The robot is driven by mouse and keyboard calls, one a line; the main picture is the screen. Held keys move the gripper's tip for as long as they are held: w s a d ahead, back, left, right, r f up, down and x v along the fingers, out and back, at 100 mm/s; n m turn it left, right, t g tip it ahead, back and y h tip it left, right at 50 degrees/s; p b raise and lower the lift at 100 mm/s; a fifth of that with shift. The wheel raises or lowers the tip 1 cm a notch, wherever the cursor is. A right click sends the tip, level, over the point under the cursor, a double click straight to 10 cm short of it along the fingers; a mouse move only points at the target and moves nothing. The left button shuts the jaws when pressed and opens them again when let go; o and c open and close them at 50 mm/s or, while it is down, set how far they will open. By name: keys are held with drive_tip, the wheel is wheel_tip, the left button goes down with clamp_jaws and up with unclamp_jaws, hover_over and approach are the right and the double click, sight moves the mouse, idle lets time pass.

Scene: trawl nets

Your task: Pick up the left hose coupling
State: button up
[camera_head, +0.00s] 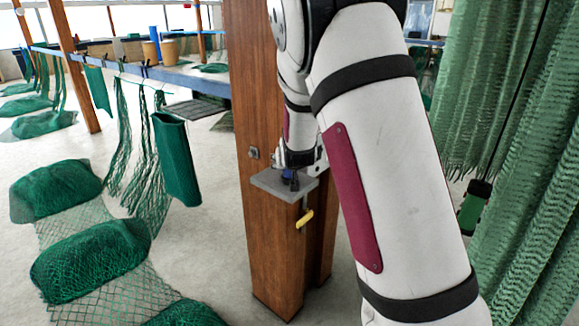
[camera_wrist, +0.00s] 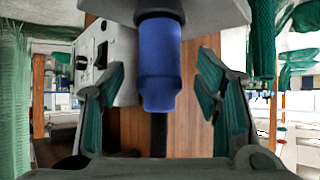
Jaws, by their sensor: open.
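A blue hose coupling (camera_wrist: 160,58), stepped and cylindrical, stands between my fingers in the wrist view, with a dark hose or rod running from its narrow end. It is a small blue spot (camera_head: 289,175) at the grey shelf on the wooden post in the head view. My gripper (camera_wrist: 161,80) is open around the coupling, with a gap on both sides, so neither finger touches it. In the head view my arm hides most of the gripper.
The grey shelf (camera_head: 270,186) juts from the wooden post (camera_head: 268,240), and a yellow piece (camera_head: 304,219) hangs below it. A grey box with switches (camera_wrist: 100,60) is close behind my left finger. Green nets (camera_head: 530,150) hang at right.

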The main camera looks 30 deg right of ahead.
drive_tip(key=shift+x, duration=1.5)
clamp_jaws()
